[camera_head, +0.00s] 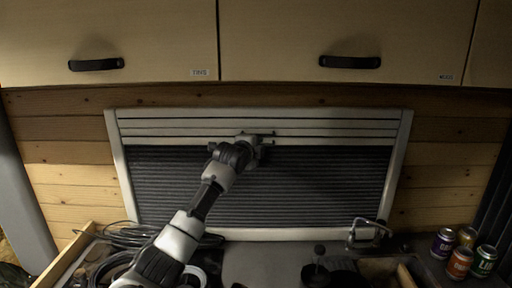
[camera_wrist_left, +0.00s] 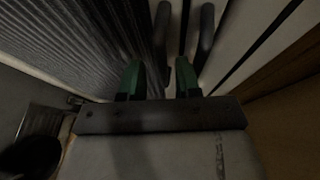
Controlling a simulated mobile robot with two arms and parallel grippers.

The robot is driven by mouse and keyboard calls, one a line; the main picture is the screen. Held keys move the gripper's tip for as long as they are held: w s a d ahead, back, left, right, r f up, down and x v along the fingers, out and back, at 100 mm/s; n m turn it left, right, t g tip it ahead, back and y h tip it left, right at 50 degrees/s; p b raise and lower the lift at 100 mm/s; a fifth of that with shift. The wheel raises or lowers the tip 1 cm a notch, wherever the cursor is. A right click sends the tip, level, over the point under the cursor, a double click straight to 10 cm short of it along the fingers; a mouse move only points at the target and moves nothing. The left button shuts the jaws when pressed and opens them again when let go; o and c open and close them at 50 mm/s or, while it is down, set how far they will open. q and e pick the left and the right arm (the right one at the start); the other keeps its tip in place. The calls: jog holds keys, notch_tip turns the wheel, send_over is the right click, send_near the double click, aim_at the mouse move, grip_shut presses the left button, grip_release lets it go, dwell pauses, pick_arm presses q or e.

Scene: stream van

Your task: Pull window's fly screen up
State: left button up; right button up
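The window has a pale frame (camera_head: 118,160). A dark pleated screen (camera_head: 300,185) fills most of it, and pale horizontal slats (camera_head: 330,122) cover the top. Two short dark handle bars run side by side at their meeting line, a lower bar (camera_wrist_left: 161,35) and an upper bar (camera_wrist_left: 205,35). My left gripper (camera_head: 265,141) is at these bars. In the left wrist view its green-padded fingers (camera_wrist_left: 159,80) are apart, with the lower bar lined up between them and the upper bar beyond one finger. Contact cannot be told. My right gripper is out of view.
Closed cupboards with a dark handle (camera_head: 350,62) hang above the window. Below are coiled cables (camera_head: 130,236) at left, a metal tap-like fitting (camera_head: 368,232) and several cans (camera_head: 460,262) at right. The space in front of the window's right half is clear.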

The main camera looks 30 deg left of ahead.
pick_arm(q)
jog(key=shift+r, duration=0.25)
